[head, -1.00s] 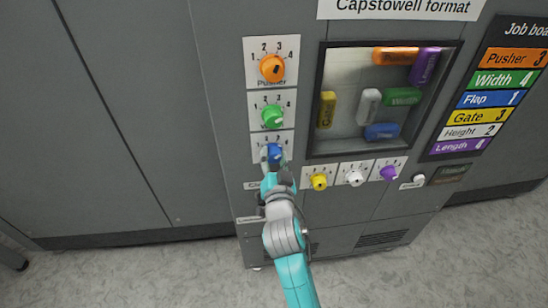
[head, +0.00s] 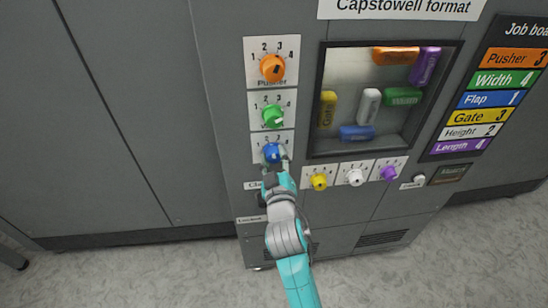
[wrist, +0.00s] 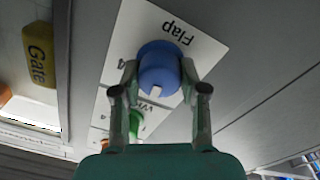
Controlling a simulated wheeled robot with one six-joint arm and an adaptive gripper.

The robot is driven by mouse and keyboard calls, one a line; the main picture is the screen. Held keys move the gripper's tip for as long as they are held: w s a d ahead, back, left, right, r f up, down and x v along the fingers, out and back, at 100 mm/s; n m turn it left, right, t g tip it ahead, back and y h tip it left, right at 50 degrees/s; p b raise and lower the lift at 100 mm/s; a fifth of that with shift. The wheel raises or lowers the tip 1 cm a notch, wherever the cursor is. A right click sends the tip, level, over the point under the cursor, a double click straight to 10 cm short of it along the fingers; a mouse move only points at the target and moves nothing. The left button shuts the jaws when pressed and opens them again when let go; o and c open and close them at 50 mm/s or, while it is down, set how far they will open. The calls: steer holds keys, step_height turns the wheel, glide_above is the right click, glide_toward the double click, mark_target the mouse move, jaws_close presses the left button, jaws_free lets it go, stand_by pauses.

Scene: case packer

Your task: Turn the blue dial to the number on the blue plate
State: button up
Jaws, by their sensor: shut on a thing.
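The blue dial (head: 271,153) is the lowest of the column of dials at the left of the panel. My gripper (head: 275,157) is at it, with a finger beside the dial. In the wrist view the gripper (wrist: 160,88) has one finger on each side of the blue dial (wrist: 160,66), shut on it. The dial's white mark points towards the bottom of that view; the number it points at is hidden or unclear. The white plate under it reads "Flap", upside down. The blue plate (head: 491,99) on the job board reads "Flap 1".
The orange dial (head: 272,68) and green dial (head: 272,116) are above. Yellow (head: 320,182), white (head: 354,178) and purple (head: 389,173) dials sit to the right. A framed window (head: 314,110) holds coloured blocks, including a blue block (head: 357,133).

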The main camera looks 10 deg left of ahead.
steer(key=n, duration=0.5)
steer(key=shift+n, duration=0.4)
steer(key=shift+n+y, duration=0.3)
steer(key=shift+n, duration=2)
steer(key=o, duration=1.1)
steer(key=shift+o, duration=0.2)
steer(key=v, duration=1.2)
